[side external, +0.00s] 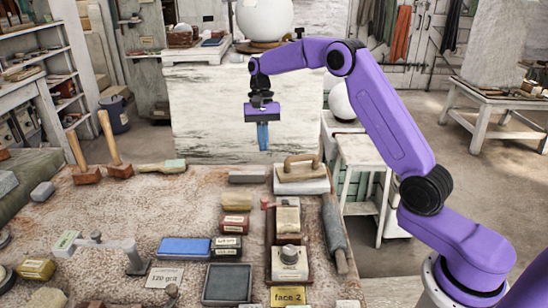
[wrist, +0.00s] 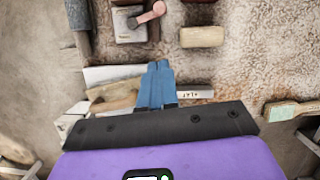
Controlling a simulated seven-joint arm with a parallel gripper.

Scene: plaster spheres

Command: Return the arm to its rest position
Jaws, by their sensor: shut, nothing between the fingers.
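My purple arm reaches in from the right. My gripper (side external: 263,137) hangs above the far edge of the worktable (side external: 120,213), pointing down. Its blue fingers are together and hold nothing. In the wrist view the closed fingertips (wrist: 158,66) show over the far part of the table, with a wooden-handled float (wrist: 113,103) beside them on the left. The gripper touches nothing.
Two wooden mallets (side external: 115,150) stand at the far left of the table. A white sphere (side external: 264,18) sits on a pedestal behind.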

